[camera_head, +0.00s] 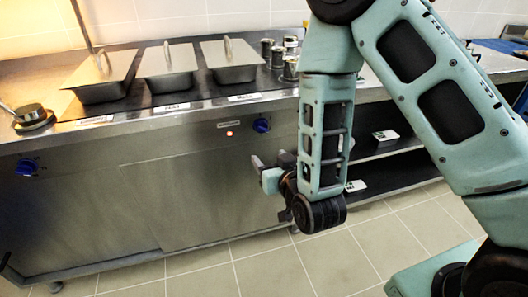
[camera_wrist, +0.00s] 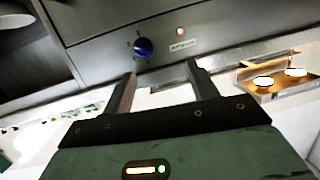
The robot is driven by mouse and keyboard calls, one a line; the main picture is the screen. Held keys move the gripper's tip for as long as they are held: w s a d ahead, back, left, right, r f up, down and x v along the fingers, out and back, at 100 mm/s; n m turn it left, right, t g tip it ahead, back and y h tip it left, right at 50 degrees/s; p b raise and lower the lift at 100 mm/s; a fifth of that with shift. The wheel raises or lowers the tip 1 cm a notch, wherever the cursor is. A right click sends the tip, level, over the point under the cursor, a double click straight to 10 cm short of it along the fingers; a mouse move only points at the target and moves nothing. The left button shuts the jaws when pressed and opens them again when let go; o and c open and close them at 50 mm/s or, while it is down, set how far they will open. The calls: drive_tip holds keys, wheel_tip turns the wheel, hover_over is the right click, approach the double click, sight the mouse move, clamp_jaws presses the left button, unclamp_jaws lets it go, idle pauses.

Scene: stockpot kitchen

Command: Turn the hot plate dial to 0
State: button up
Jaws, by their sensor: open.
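A blue dial (camera_head: 262,125) sits on the steel counter front, beside a lit red indicator (camera_head: 229,133) and a small label. The same dial (camera_wrist: 143,47) shows in the wrist view, just beyond my fingertips, with the red light (camera_wrist: 180,30) and label (camera_wrist: 182,45) to its right. My gripper (camera_wrist: 162,70) is open and empty, its fingers apart and pointing towards the panel. In the head view my gripper (camera_head: 268,163) is below the dial, partly hidden by my arm. A second blue dial (camera_head: 26,167) is on the far left panel. The dial settings are too small to read.
Three lidded pans (camera_head: 170,72) stand on the counter with labels in front. Several metal canisters (camera_head: 272,54) stand to their right. A small round pan (camera_head: 32,118) sits at the far left. Open shelves (camera_head: 385,150) are right of the panel. The tiled floor (camera_head: 230,265) in front is clear.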

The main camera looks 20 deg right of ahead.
wheel_tip(320, 180, down, 3)
drive_tip(key=d+t+h+b, duration=0.1)
drive_tip(key=d+t+b, duration=0.1)
drive_tip(key=b, duration=0.6)
approach(264, 132)
drive_tip(key=w, duration=1)
drive_tip(key=shift+a+f, duration=0.1)
drive_tip(key=c, duration=1)
